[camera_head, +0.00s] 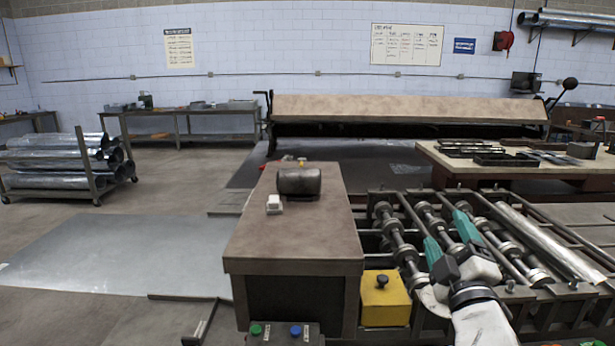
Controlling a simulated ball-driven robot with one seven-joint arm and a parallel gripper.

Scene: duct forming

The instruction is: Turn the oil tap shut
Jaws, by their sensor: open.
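A dark rounded tank (299,182) lies on top of the brown cabinet (290,240), with a small yellow piece (301,163) at its upper edge. My gripper (450,238), with two teal fingers, is open and appears empty. It is over the roller machine, to the right of the cabinet and apart from the tank.
The roller machine (520,250) has several shafts and rollers under my gripper. A yellow box (385,300) with a black knob stands beside the cabinet. A small white block (274,204) sits on the cabinet. A button panel (283,334) is in front.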

